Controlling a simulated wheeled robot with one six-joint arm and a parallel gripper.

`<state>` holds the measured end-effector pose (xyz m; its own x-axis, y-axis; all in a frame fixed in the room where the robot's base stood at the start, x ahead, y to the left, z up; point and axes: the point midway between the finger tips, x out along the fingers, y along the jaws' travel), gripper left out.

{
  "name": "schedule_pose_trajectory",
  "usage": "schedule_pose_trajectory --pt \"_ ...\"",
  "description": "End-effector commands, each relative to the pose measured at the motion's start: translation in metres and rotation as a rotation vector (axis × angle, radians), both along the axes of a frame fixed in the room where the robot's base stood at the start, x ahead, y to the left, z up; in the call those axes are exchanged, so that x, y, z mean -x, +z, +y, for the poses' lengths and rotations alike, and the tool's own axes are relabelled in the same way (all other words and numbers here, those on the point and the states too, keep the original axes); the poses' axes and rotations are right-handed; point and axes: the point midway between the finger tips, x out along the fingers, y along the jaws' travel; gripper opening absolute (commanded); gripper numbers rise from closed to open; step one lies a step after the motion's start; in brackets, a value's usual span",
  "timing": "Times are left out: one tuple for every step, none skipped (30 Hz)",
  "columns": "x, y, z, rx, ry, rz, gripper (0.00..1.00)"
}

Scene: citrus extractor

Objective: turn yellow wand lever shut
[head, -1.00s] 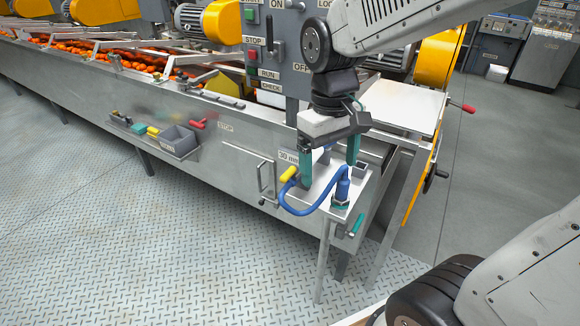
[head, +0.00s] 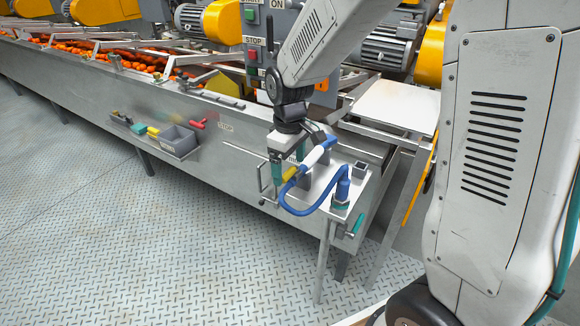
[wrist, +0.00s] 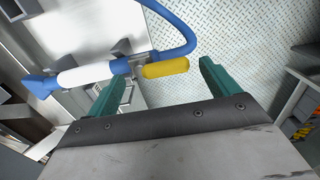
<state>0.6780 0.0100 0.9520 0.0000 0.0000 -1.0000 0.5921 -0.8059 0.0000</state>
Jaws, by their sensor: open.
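The yellow wand lever (wrist: 166,69) sticks out from the end of the blue and white wand (wrist: 88,74). In the wrist view it runs nearly in line with the wand, beside the blue hose. In the head view the lever (head: 291,173) shows at the left edge of the small metal table, partly behind my gripper. My gripper (wrist: 162,70) is open, with its teal fingers on either side of the lever in the wrist view. Nothing is visibly clamped, and I cannot tell whether the fingers touch it. In the head view my gripper (head: 288,170) points downward.
The blue hose (head: 303,211) loops from the wand to an upright blue fitting (head: 342,185) on the metal table (head: 322,196). A teal valve handle (head: 356,226) sits below the table's right edge. The plate floor is clear.

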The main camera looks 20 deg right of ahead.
Motion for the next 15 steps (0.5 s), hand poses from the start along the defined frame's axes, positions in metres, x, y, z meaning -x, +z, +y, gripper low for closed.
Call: schedule_pose_trajectory --pt "0.0004 -0.005 0.0002 0.0 0.0 0.002 0.87" --pt "0.0003 -0.0071 0.0003 0.0 0.0 0.002 0.87" --pt "0.0002 -0.0092 0.0003 0.0 0.0 0.001 0.87" --pt "0.0002 -0.0103 0.0004 0.001 0.0 0.001 0.87" --pt "0.0002 -0.0111 0.0005 0.0 0.0 0.0 0.87" --pt "0.0002 -0.0117 0.0005 0.0 0.0 0.0 0.87" --pt "0.0003 -0.0118 0.0005 0.0 0.0 0.0 0.87" --pt "0.0003 -0.0118 0.0005 0.0 0.0 0.0 0.87" --pt "0.0003 -0.0117 0.0005 0.0 0.0 0.0 0.87" --pt "0.0003 -0.0117 0.0005 0.0 0.0 0.0 0.87" --pt "0.0003 -0.0116 0.0005 0.0 0.0 0.0 0.87" --pt "0.0003 -0.0116 0.0005 0.0 0.0 0.0 0.87" --pt "0.0003 -0.0116 0.0005 0.0 0.0 0.0 0.79" --pt "0.0003 -0.0115 0.0005 0.0 0.0 0.0 0.71" --pt "0.0004 -0.0115 0.0005 0.0 0.0 0.0 0.59"
